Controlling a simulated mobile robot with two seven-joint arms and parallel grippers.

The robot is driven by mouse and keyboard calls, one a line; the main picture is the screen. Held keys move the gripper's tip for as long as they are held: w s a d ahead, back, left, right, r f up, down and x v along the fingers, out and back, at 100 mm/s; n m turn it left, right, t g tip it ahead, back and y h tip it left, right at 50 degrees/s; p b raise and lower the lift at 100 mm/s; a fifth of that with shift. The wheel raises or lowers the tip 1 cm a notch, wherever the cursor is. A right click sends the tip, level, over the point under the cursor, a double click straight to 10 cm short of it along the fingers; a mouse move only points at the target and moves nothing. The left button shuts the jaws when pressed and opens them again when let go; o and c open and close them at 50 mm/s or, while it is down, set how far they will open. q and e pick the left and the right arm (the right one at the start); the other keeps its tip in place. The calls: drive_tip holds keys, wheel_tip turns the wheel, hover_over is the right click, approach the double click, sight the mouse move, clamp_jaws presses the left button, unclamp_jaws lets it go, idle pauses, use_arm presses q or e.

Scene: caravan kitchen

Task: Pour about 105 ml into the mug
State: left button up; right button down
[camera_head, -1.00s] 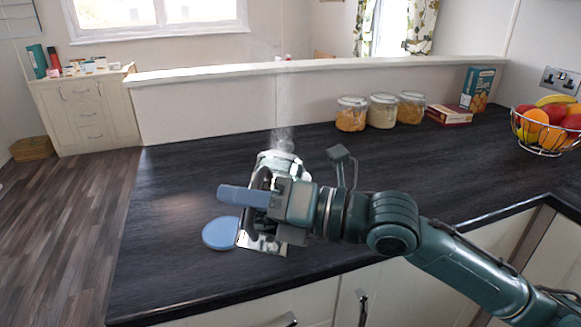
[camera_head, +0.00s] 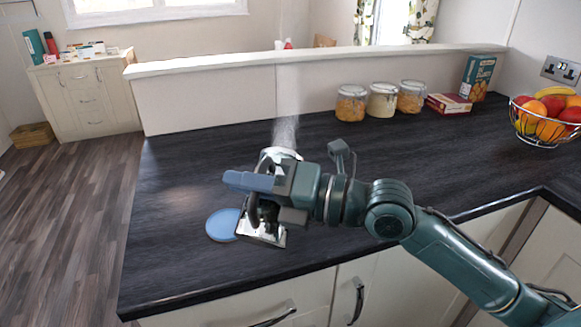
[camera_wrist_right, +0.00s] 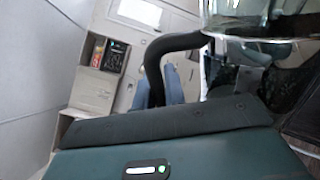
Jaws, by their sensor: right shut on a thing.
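A shiny metal kettle (camera_head: 273,234) with a dark handle is at the left part of the dark counter, with steam above its top. My right gripper (camera_head: 250,183) is shut on its handle and hides much of the body. I cannot tell whether its base touches the counter. In the wrist view the black curved handle (camera_wrist_right: 152,68) and part of the shiny body (camera_wrist_right: 262,22) show close up. A flat blue disc (camera_head: 222,225) lies just left of the kettle's base. I see no mug; one may be hidden behind the gripper. My left gripper is not in view.
Several lidded jars, among them a white-filled one (camera_head: 382,102), stand at the back by a red box (camera_head: 449,104) and a teal box (camera_head: 477,78). A wire fruit bowl (camera_head: 545,133) is at right. The counter's middle (camera_head: 420,150) is clear; its left edge is near the disc.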

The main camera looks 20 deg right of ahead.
drive_tip(key=shift+w+d+r+p, duration=0.1)
drive_tip(key=shift+r+p, duration=0.3)
drive_tip(key=shift+r, duration=0.1)
drive_tip(key=shift+w+r+m+p, duration=0.15)
drive_tip(key=shift+r+m+p, duration=0.15)
drive_tip(key=shift+m+p, duration=0.3)
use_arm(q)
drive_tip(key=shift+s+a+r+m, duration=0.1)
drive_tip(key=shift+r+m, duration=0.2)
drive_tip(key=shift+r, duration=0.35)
use_arm(e)
drive_tip(key=shift+w+d, duration=0.1)
drive_tip(key=shift+d, duration=0.05)
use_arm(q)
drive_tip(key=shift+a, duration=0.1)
use_arm(e)
drive_tip(key=shift+w+d, duration=0.1)
drive_tip(key=shift+w, duration=0.05)
use_arm(q)
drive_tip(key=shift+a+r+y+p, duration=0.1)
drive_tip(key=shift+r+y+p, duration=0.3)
drive_tip(key=shift+p, duration=0.5)
use_arm(e)
drive_tip(key=shift+w+d+r+m, duration=0.15)
drive_tip(key=shift+w+r+m, duration=0.05)
drive_tip(key=shift+r+m, duration=0.15)
